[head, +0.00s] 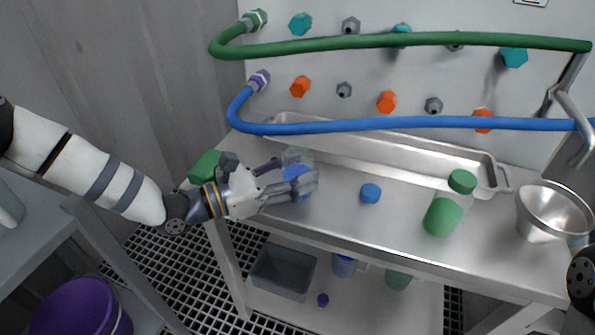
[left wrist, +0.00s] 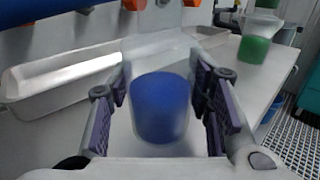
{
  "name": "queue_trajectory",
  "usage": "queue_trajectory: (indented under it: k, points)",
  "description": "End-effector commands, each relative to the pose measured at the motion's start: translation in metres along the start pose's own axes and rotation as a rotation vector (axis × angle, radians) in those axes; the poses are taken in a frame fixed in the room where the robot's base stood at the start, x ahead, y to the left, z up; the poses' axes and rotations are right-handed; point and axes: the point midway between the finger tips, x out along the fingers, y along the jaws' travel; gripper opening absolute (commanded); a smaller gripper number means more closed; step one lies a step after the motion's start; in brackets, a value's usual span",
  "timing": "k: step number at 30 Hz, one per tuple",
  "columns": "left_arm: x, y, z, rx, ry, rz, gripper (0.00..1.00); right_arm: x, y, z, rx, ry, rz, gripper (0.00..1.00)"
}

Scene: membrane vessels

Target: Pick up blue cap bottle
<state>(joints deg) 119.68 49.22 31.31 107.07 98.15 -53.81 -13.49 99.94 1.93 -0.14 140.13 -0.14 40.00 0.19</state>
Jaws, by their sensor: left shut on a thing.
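A clear bottle with blue contents (head: 297,178) stands at the left end of the steel bench. My left gripper (head: 297,188) reaches it from the left with its fingers around it. In the left wrist view the bottle (left wrist: 160,108) sits upright between the purple-padded fingers of my left gripper (left wrist: 163,110), which is shut on it. I cannot tell whether its base touches the bench. A loose blue cap (head: 371,193) lies on the bench to the right of the bottle. My right gripper is not in view.
A bottle with green contents (head: 443,218) and a steel bowl (head: 550,212) stand on the bench (head: 345,222) at right. A long steel tray (head: 400,153) lies behind. A green block (head: 205,166) is near the left edge. Green and blue hoses (head: 400,124) cross above.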

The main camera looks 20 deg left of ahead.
Motion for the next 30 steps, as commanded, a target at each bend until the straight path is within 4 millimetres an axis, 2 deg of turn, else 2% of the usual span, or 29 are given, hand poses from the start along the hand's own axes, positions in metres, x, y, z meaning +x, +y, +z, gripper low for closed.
queue_trajectory:
  k: [6, 8, 11, 18, 24, 30]
  points:
    - [0.0, 0.0, 0.005, 0.001, -0.002, 0.0, 0.13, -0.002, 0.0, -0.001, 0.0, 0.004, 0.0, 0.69]
    - [0.0, 0.0, 0.013, 0.002, -0.004, 0.0, 0.13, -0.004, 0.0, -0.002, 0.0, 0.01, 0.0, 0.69]
    - [0.0, 0.001, 0.036, 0.006, -0.009, 0.001, 0.13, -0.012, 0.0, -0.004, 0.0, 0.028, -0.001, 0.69]
    - [-0.034, -0.043, 0.114, 0.015, -0.024, 0.0, 0.13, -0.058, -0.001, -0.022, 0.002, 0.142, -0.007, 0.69]
    - [-0.07, -0.088, 0.129, 0.008, -0.014, 0.0, 0.13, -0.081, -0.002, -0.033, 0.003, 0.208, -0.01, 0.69]
    - [-0.085, -0.108, 0.133, 0.005, -0.006, 0.0, 0.13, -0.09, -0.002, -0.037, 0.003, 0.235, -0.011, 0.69]
